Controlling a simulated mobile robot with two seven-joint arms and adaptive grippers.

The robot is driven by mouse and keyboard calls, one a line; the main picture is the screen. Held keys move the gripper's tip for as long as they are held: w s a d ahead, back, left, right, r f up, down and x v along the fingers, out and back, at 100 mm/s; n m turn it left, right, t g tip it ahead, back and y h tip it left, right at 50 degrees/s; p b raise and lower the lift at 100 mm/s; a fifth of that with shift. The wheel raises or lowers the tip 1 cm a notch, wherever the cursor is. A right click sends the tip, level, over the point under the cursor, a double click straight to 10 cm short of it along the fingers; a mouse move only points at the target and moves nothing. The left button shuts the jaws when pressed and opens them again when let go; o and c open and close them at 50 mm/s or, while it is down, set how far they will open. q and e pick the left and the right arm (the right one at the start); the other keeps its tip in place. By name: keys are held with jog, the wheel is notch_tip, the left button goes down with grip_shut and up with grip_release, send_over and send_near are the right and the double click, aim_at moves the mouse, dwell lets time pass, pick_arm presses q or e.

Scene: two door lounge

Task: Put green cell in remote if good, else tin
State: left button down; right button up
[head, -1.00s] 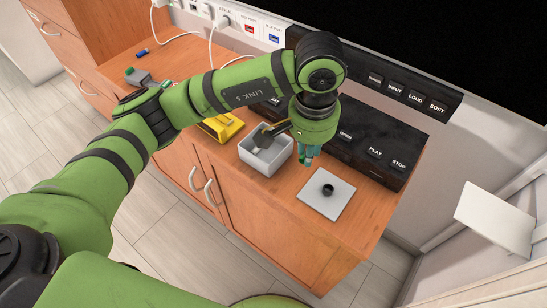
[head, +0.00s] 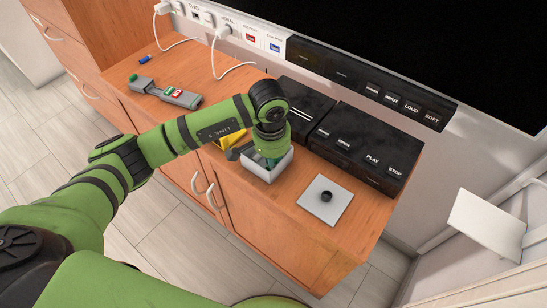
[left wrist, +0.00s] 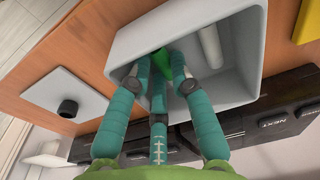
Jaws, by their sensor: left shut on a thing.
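The white-grey tin (head: 265,176) is an open box on the wooden cabinet top; its wall also shows in the left wrist view (left wrist: 245,40). My left gripper (head: 272,158) points down into the tin. In the left wrist view my left gripper (left wrist: 161,75) has its teal fingers closed around the green cell (left wrist: 160,62), which is inside the tin's walls. Whether the cell touches the floor is unclear. The grey remote (head: 181,98), with green and red parts in its middle, lies at the back left of the cabinet. My right gripper is out of view.
A pale cylinder (left wrist: 209,46) lies in the tin. A yellow object (head: 230,139) stands behind my arm, partly hidden. A white plate with a black ring (head: 326,196) lies to the right. Black boxes (head: 369,150) stand behind. A blue cell (head: 145,58) lies at the far left.

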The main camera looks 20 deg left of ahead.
pick_arm(q)
jog(key=shift+f, duration=0.2)
jog(key=c, duration=1.1)
grip_release()
jog(key=shift+o, duration=1)
jog(key=shift+r, duration=0.1)
jog(key=shift+r+p, duration=1.4)
jog(key=shift+r, duration=1.95)
notch_tip(320, 180, up, 9)
jog(key=p, duration=0.3)
jog(key=shift+r+p, duration=0.15)
jog(key=shift+p, duration=0.2)
